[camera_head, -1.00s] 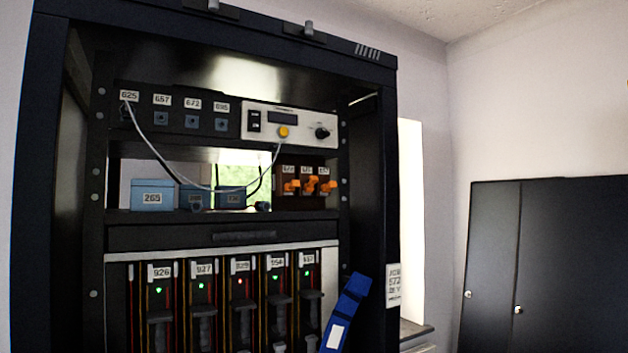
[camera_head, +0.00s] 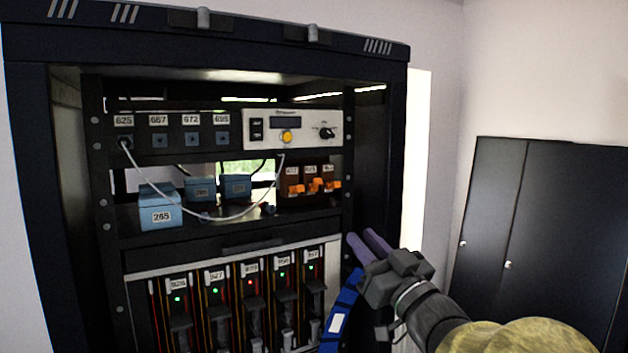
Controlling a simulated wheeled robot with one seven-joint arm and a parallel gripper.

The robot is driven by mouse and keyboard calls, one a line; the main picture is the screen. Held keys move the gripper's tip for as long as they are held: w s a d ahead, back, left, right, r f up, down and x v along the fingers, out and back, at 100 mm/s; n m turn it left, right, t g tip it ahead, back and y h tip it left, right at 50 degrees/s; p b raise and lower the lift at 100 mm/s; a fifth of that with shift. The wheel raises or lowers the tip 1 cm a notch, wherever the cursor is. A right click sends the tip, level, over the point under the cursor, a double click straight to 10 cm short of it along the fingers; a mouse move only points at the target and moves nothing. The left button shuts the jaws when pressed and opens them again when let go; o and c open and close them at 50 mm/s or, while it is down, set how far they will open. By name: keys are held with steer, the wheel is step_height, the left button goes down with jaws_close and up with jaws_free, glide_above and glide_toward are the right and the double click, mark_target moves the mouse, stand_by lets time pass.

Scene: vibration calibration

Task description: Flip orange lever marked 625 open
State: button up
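Three orange levers sit side by side on a brown block (camera_head: 307,199) on the rack's middle shelf: a left lever (camera_head: 295,190), a middle lever (camera_head: 315,185) and a right lever (camera_head: 333,185). Each has a white label above it, too small to read, so I cannot tell which is 625.
Blue boxes, one marked 265 (camera_head: 160,207), stand left on the shelf. Below are slotted modules with lights. A blue strip (camera_head: 340,315) hangs beside my gripper. Dark cabinets (camera_head: 545,230) stand right.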

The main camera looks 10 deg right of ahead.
steer(key=shift+s, duration=0.1)
steer(key=p, duration=0.8)
glide_toward(317, 187)
steer(key=x, duration=0.8)
steer(key=shift+w+a+r, duration=0.1)
steer(key=shift+w+r, duration=0.15)
steer(key=shift+r, duration=0.05)
steer(key=shift+w, duration=0.15)
steer(key=shift+c, duration=0.2)
steer(key=shift+f, duration=0.1)
jaws_close()
